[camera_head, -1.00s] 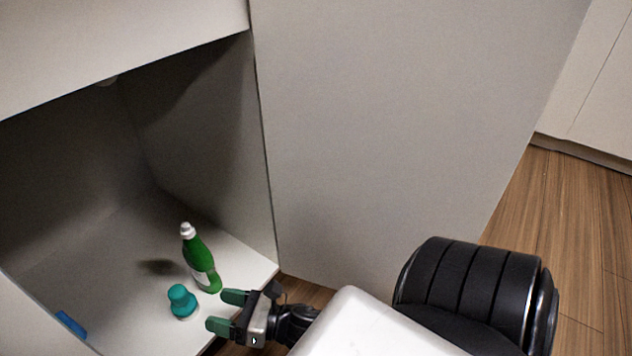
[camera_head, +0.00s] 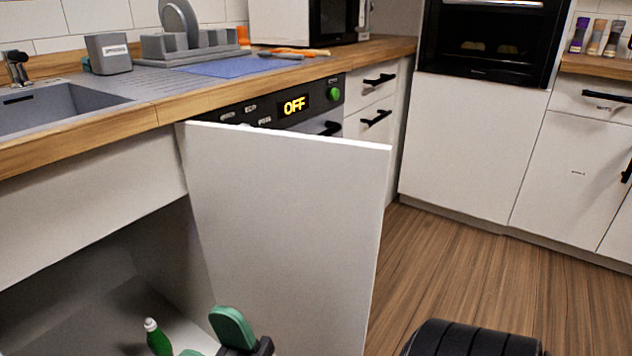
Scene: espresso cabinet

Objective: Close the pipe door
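The pipe door (camera_head: 285,225) is a plain white panel. It stands open, swung out from the cabinet (camera_head: 85,235) under the sink, whose dark interior shows at the lower left. My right gripper (camera_head: 208,337) has green finger pads and sits at the bottom edge of the view, in front of the door's lower part. Its pads are apart, with nothing seen between them. Whether it touches the door cannot be told. My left gripper is not in view.
A green bottle (camera_head: 157,338) with a white cap stands inside the cabinet, just left of my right gripper. A dishwasher (camera_head: 300,108) showing OFF is behind the door. The wooden floor (camera_head: 450,270) to the right is clear.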

